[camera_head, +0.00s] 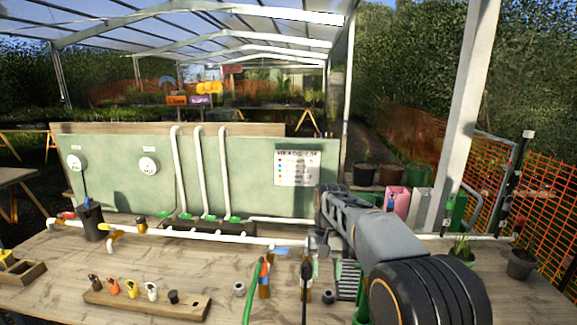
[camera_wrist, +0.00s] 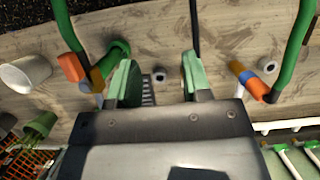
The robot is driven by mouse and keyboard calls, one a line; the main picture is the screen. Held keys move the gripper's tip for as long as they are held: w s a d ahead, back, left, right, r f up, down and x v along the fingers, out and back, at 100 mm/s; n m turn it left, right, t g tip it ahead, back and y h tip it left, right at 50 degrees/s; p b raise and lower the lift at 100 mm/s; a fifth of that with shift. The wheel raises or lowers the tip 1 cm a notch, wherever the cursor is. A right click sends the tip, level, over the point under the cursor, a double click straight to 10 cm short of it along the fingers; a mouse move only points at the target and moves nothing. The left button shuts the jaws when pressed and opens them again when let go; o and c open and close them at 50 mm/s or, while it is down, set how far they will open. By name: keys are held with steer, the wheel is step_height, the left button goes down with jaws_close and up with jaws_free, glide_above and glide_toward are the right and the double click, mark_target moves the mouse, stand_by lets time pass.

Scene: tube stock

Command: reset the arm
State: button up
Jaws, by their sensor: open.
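My arm (camera_head: 385,245) reaches from the lower right of the head view over the workbench. Its far end is at the middle right of the bench. In the wrist view my gripper (camera_wrist: 158,76) has two green-padded fingers standing well apart. Nothing is held between them; bare wood and a small grey ring (camera_wrist: 159,75) show in the gap, beyond the fingers. I cannot make out the fingertips clearly in the head view.
The wooden workbench (camera_head: 215,272) carries a rack (camera_head: 140,306) of coloured fittings, white pipes (camera_head: 190,234) and upright green hoses (camera_head: 252,290) near my arm. A pale green panel (camera_head: 245,180) stands behind. A plant pot (camera_head: 522,264) stands at right. The bench's front middle has clear wood.

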steer(key=s+d+f+t, duration=0.1)
steer(key=s+d+t, duration=0.2)
steer(key=s, duration=0.5)
steer(key=s+d+f+t, duration=0.1)
steer(key=s+d+t, duration=0.3)
steer(key=s, duration=0.5)
steer(key=shift+d+n+t, duration=0.2)
steer(key=shift+n+t, duration=0.1)
steer(key=shift+t, duration=0.2)
steer(key=shift+s+d, duration=0.1)
